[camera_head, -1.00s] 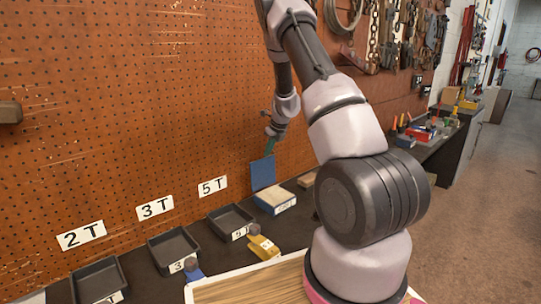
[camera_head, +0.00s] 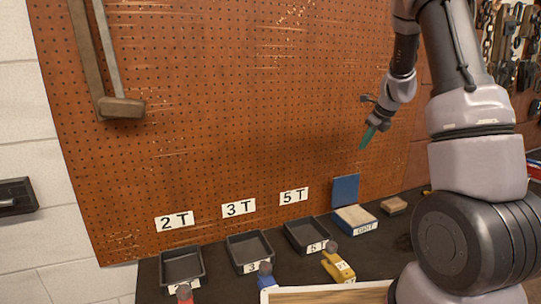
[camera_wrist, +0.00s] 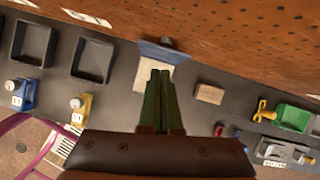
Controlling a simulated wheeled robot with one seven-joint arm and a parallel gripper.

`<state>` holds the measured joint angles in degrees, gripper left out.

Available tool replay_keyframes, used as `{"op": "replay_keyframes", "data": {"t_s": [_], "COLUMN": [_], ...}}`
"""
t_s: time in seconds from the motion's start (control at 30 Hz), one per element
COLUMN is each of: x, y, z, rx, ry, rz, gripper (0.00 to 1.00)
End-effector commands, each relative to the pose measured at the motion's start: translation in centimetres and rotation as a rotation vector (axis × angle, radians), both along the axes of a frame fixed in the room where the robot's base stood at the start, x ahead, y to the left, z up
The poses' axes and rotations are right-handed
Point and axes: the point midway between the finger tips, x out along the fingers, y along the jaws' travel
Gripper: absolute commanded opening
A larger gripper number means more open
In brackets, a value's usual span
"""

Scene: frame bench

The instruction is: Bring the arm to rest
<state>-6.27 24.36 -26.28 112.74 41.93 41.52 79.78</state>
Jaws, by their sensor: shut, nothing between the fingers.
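My gripper (camera_head: 368,138) hangs in the air in front of the pegboard, above the bench, with its green fingers pointing down and to the left. In the wrist view the green fingers (camera_wrist: 158,98) lie side by side, shut, with nothing between them. They appear over an open box with a blue lid (camera_wrist: 160,54), which stands on the bench below. In the head view that box (camera_head: 355,219) is below and slightly left of the gripper, apart from it.
Black trays (camera_head: 249,251) stand in a row under the 2T, 3T and 5T labels. Red, blue and yellow (camera_head: 337,267) tagged items lie before them. A wooden block (camera_head: 394,205) is right of the box. A wood-topped, light-edged surface (camera_head: 325,294) is at the front.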

Motion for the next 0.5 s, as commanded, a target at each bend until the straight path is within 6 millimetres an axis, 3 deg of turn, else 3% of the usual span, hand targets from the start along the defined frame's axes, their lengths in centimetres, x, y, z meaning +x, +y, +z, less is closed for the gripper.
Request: {"op": "replay_keyframes", "data": {"t_s": [0.03, 0.2, 0.5], "x": [-0.9, -4.6, -12.5], "y": [0.9, 3.7, 8.0], "z": [1.9, 7.1, 14.3], "rx": [-0.010, -0.084, -0.286], "ry": [-0.030, -0.124, -0.301], "rz": [0.070, 0.344, 0.826], "gripper": [0.00, 0.00, 0.00]}}
